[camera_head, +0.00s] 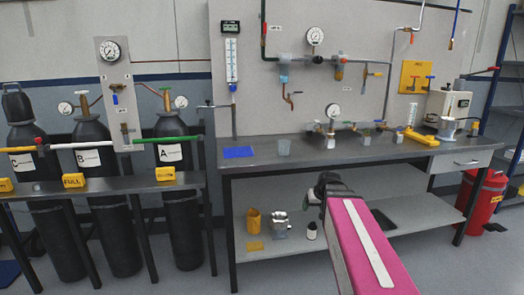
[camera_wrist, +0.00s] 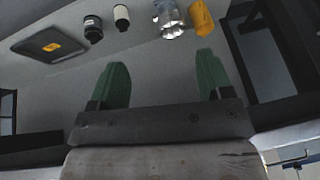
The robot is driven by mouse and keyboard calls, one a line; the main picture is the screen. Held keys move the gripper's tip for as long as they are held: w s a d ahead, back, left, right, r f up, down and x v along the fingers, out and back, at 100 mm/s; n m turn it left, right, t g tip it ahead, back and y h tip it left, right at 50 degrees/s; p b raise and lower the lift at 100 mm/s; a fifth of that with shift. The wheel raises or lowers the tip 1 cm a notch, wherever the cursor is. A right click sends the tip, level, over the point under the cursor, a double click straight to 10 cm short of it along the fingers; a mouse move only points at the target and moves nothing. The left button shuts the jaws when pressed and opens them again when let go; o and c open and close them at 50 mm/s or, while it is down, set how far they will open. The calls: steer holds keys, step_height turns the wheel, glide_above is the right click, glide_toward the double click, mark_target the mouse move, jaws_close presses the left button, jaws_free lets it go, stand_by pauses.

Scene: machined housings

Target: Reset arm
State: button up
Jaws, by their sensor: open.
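My gripper (camera_head: 328,184) shows in the head view in front of the workbench, at the end of my pink arm, with its fingers hard to make out there. In the wrist view my gripper (camera_wrist: 162,60) has its two green fingers spread wide apart, with nothing between them. Beyond the fingertips is the grey lower shelf (camera_wrist: 150,75). My arm hides part of that shelf in the head view.
Gas cylinders (camera_head: 90,135) stand left; a red bin (camera_head: 486,200) stands right.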

steer(key=s+a+f+g+h, duration=0.1)
steer(key=s+f+g, duration=0.1)
steer(key=s+f, duration=0.5)
steer(key=s+a+f+m+g+h, duration=0.1)
steer(key=s+a+f+g, duration=0.1)
steer(key=s+f, duration=0.5)
steer(key=shift+s+f+g, duration=0.15)
steer(key=shift+s+g, duration=0.05)
steer(key=shift+g, duration=0.2)
